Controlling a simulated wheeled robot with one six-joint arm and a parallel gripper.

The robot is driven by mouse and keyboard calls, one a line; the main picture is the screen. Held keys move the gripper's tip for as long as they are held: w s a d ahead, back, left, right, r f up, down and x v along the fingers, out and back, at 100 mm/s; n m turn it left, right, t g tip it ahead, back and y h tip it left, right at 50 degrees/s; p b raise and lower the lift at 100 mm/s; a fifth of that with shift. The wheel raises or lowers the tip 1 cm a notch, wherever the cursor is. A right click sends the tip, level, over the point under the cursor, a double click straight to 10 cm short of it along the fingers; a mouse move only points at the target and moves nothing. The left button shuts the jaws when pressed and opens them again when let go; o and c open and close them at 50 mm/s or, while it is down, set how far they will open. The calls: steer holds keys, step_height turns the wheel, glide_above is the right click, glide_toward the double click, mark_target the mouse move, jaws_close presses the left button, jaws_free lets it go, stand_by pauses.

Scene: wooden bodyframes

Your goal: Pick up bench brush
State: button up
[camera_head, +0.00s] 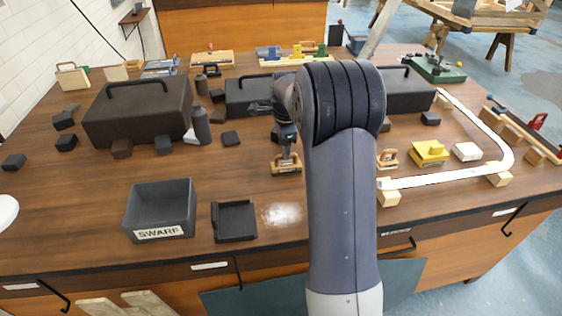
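My arm rises through the middle of the view and its wrist (285,130) points down over the table. My gripper is at or just above a small wooden-bodied item (286,168), which may be the bench brush; I cannot tell for sure. Its upper part is covered by the wrist and gripper. I cannot tell whether the fingers touch it or are open or shut. Another small wooden item with a loop-shaped handle (388,158) lies right of my arm. A patch of pale dust (281,214) lies on the table in front.
A dark bin labelled SWARF (160,226) and a black dustpan-like tray (234,222) stand at front left. A large dark case (138,112) and several dark blocks stand behind. A curved white strip (440,178) on wooden blocks and a yellow tool (429,153) are at right.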

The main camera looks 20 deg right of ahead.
mark_target(284, 165)
steer(key=f, duration=0.3)
steer(key=shift+w+d+f, duration=0.1)
steer(key=shift+w+f, duration=0.15)
steer(key=shift+w, duration=0.05)
steer(key=shift+w+d+f+p, duration=0.15)
steer(key=shift+f+p, duration=0.45)
steer(key=shift+f, duration=0.8)
steer(key=shift+s+d+f+p, duration=0.1)
steer(key=shift+f+p, duration=0.45)
steer(key=shift+f, duration=0.8)
steer(key=c, duration=1.1)
step_height(284, 165, up, 10)
steer(key=shift+r+b, duration=0.1)
steer(key=shift+b, duration=0.9)
steer(key=o, duration=0.5)
steer(key=c, duration=0.3)
